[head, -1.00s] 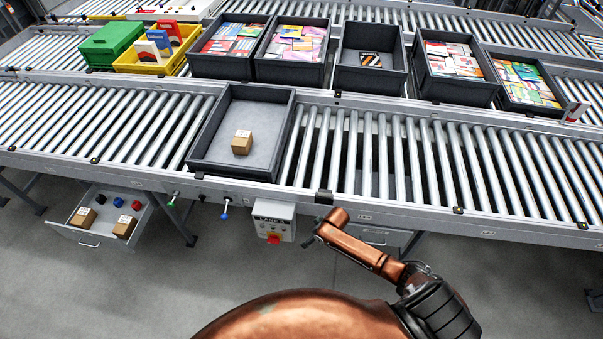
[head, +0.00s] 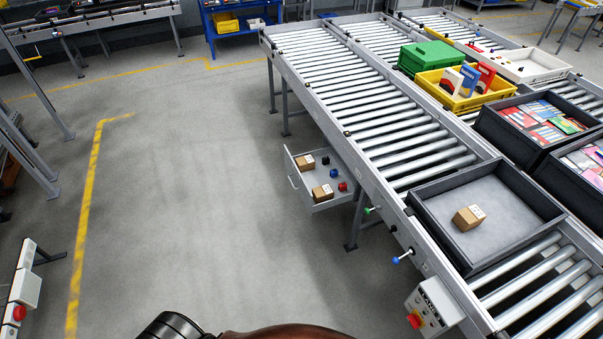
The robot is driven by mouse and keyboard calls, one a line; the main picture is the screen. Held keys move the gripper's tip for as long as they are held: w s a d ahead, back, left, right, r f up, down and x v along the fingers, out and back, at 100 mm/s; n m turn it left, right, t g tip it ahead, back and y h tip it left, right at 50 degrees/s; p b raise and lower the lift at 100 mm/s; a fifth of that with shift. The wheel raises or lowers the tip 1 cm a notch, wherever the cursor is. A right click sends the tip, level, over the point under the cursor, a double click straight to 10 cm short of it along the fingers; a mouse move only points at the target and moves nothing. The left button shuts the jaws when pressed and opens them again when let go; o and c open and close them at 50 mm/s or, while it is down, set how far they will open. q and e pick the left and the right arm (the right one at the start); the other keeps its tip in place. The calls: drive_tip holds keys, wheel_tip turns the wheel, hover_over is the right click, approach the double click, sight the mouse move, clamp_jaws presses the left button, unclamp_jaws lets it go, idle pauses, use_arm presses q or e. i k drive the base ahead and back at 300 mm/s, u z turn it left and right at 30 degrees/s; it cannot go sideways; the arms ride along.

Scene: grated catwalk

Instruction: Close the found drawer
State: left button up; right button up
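The drawer (head: 322,204) hangs open under the near side of the roller conveyor, in the middle of the head view. It is light grey with a bar handle (head: 293,182) on its front. Inside it lie two small cardboard boxes, one farther back (head: 305,163) and one nearer (head: 322,194), plus a blue and a red round item. Neither of my grippers shows in the head view now. Only a copper-coloured and black part of my own body shows at the bottom edge, well apart from the drawer.
The roller conveyor (head: 360,110) runs along the right, carrying a dark tray (head: 425,205) with a cardboard box. A control box with a red switch (head: 432,308) and lever knobs jut from its near side. The floor (head: 200,210) left of the drawer is clear. Equipment with a red button (head: 18,312) stands at left.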

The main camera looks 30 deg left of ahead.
sight(304, 183)
drive_tip(key=u, duration=0.35)
drive_tip(key=i, duration=0.75)
drive_tip(key=u, duration=0.7)
